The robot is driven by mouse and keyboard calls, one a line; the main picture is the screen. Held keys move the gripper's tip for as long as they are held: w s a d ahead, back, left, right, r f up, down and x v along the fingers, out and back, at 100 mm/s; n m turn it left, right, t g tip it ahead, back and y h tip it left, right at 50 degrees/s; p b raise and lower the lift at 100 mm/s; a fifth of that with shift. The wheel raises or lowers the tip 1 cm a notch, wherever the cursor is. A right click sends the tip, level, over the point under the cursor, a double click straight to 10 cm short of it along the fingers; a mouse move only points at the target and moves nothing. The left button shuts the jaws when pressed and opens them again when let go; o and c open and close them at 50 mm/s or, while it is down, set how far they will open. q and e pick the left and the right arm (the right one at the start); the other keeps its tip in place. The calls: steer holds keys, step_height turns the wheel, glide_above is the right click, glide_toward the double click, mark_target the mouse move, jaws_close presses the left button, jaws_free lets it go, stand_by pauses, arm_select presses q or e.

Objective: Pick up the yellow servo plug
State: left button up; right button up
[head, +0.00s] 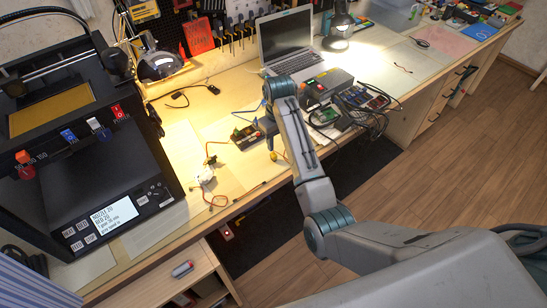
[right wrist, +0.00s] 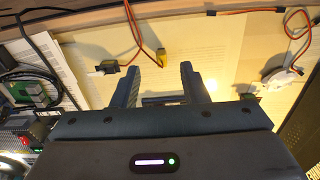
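The yellow servo plug (right wrist: 162,58) lies on the pale bench mat at the end of a red-orange cable in the right wrist view. In the head view a small yellow piece (head: 273,156), which looks like the same plug, shows just below my right gripper (head: 269,138). In the right wrist view my right gripper (right wrist: 160,80) is open, with nothing between its fingers. The plug shows beyond the fingertips, between their lines and nearer the right finger, apart from both. My left gripper is in neither view.
A white servo (right wrist: 280,78) with an orange cable lies to the right in the wrist view. A small black connector (right wrist: 107,67) lies left of the plug. A 3D printer (head: 80,150), a laptop (head: 287,45) and cabled devices (head: 360,100) stand around the work area.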

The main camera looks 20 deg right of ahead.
steer(key=w+r, duration=0.1)
steer(key=w, duration=0.1)
steer(key=p, duration=0.1)
glide_above(274, 154)
step_height(274, 154, down, 5)
steer(key=shift+a+r, duration=0.1)
steer(key=shift+r, duration=0.05)
steer(key=shift+f+p, duration=0.85)
steer(key=shift+f, duration=1.8)
jaws_close()
